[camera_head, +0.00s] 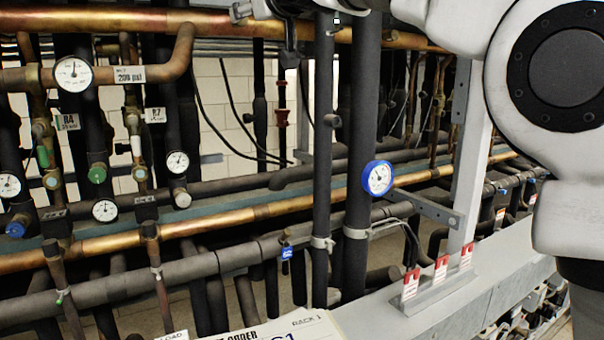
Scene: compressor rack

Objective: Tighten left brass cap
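My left gripper is not in view.
Gauges (73,73) and copper and dark pipes crowd the left. Two dark vertical pipes (322,160) stand mid-view, beside a blue-rimmed gauge (378,178). A grey beam (440,312) with red-and-white tags (441,268) crosses the front right, near a white sign (290,328).

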